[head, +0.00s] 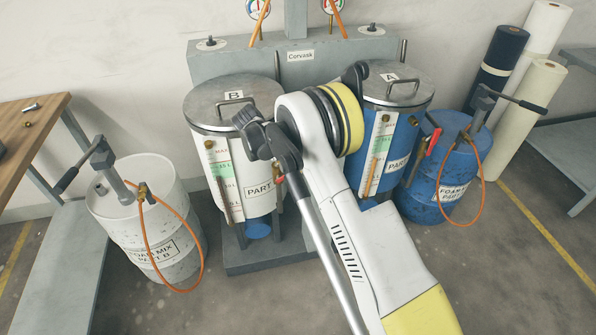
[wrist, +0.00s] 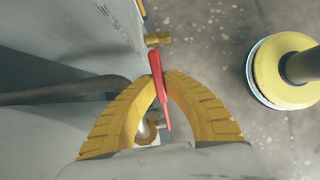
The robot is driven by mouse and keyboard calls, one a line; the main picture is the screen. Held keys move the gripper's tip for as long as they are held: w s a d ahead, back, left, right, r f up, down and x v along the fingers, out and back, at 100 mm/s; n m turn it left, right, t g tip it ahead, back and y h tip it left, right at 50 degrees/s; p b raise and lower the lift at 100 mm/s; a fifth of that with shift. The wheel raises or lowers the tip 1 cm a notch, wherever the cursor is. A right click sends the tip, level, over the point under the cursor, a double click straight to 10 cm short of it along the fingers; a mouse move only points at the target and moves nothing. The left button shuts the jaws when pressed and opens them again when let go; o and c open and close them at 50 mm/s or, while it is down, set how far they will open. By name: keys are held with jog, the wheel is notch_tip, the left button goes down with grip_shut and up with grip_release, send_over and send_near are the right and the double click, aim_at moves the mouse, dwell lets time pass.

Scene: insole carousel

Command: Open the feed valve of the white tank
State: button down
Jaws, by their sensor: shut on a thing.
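The white tank (head: 256,166), lidded and marked B, stands left of centre in the head view. A small red piece (head: 280,180) shows at its right side, mostly covered by my arm. In the wrist view a slim red lever (wrist: 161,95) lies between the yellow fingers of my gripper (wrist: 160,78). The fingers are closed in on it from both sides, with their tips near its middle. A brass fitting (wrist: 158,39) is just beyond the fingertips. Another brass part (wrist: 146,131) shows between the fingers. My gripper is hidden behind my arm in the head view.
The blue tank (head: 398,125), marked A, stands to the right with its own red lever (head: 433,141). A white drum (head: 130,218) stands left and a blue drum (head: 455,165) right, each with an orange hose. A dark hose (wrist: 60,92) runs left of my fingers.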

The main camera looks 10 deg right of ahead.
jog(key=shift+a+r+h, duration=0.25)
jog(key=shift+h, duration=0.25)
jog(key=c, duration=1.5)
grip_release()
jog(key=shift+o, duration=0.2)
jog(key=shift+r, duration=0.1)
jog(key=v, duration=1.2)
jog(key=shift+a, duration=0.1)
